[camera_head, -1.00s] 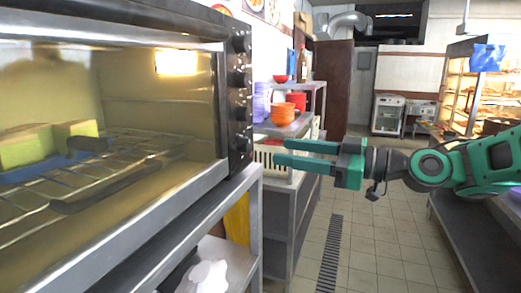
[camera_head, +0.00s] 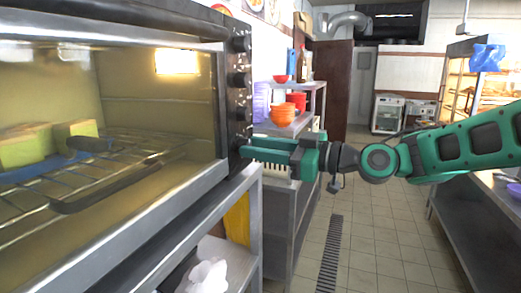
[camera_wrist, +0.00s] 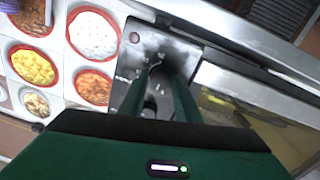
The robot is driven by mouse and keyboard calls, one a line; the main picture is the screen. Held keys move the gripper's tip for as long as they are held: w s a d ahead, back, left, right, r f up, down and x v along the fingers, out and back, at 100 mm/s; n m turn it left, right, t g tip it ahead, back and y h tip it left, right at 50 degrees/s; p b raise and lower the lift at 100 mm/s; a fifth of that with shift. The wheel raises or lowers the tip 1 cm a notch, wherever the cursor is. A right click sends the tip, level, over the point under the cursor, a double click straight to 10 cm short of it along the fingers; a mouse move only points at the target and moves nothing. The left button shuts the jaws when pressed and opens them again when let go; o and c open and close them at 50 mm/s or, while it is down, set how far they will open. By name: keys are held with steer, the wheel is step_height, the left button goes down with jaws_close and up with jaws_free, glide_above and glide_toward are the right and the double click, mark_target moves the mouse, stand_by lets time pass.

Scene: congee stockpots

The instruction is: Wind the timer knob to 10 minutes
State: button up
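The oven (camera_head: 110,120) stands at the left with a dark control panel on its right edge. Several black knobs run down this panel; an upper one (camera_head: 241,41) is clear of my gripper. My gripper (camera_head: 246,149) points left, with its fingertips at the lowest knob. In the wrist view, my two green fingers (camera_wrist: 157,78) lie on either side of a dark knob (camera_wrist: 156,88), with white dial marks around it. The fingers are apart, and I cannot tell whether they touch the knob. The knob's exact setting is too small to read.
A metal shelf (camera_head: 285,125) with orange bowls (camera_head: 283,115) stands just behind my gripper. Food pictures (camera_wrist: 93,35) are on the wall beside the panel. The tiled floor (camera_head: 375,245) is clear, with a drain grate (camera_head: 330,255) along it.

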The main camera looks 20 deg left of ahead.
steer(key=c, duration=0.5)
steer(key=shift+m, duration=0.4)
steer(key=m, duration=0.6)
steer(key=shift+w+d+r, duration=0.1)
steer(key=shift+w+r, duration=0.05)
steer(key=shift+w, duration=0.05)
steer(key=m, duration=0.4)
steer(key=shift+m, duration=0.3)
steer(key=shift+w+m+g, duration=0.15)
steer(key=shift+m+g, duration=0.25)
steer(key=shift+m, duration=1.8)
